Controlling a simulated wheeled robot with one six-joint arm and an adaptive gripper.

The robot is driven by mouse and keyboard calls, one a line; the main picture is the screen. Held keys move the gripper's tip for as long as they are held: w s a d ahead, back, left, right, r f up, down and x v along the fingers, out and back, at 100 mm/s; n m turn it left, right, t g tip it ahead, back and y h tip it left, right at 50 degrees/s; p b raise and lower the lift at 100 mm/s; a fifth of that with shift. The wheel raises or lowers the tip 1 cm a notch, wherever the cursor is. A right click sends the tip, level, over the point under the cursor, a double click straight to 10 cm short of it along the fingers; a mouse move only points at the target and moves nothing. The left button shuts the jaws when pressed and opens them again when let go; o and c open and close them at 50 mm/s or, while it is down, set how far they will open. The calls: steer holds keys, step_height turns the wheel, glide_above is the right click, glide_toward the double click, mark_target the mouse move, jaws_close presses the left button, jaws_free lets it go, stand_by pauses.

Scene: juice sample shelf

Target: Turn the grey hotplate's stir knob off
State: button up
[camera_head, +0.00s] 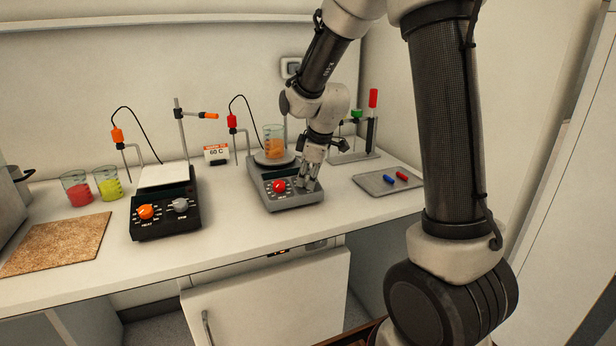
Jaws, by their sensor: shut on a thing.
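The grey hotplate (289,205) stands on the bench right of centre. A beaker of orange liquid (273,147) sits on its round top plate. Its red knob (279,186) shows at the left of the front panel. My gripper (308,184) points down at the right side of that panel and is shut on the stir knob. The fingers hide the stir knob, so its setting cannot be read.
A black hotplate (165,222) with an orange knob and a grey knob stands to the left. Two beakers, red (77,190) and yellow-green (109,184), stand by a cork mat (55,243). A grey tray (378,186) with small red and blue pieces lies at right.

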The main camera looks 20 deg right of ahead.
stand_by(0.3)
steer(key=o, duration=1)
steer(key=v, duration=1.2)
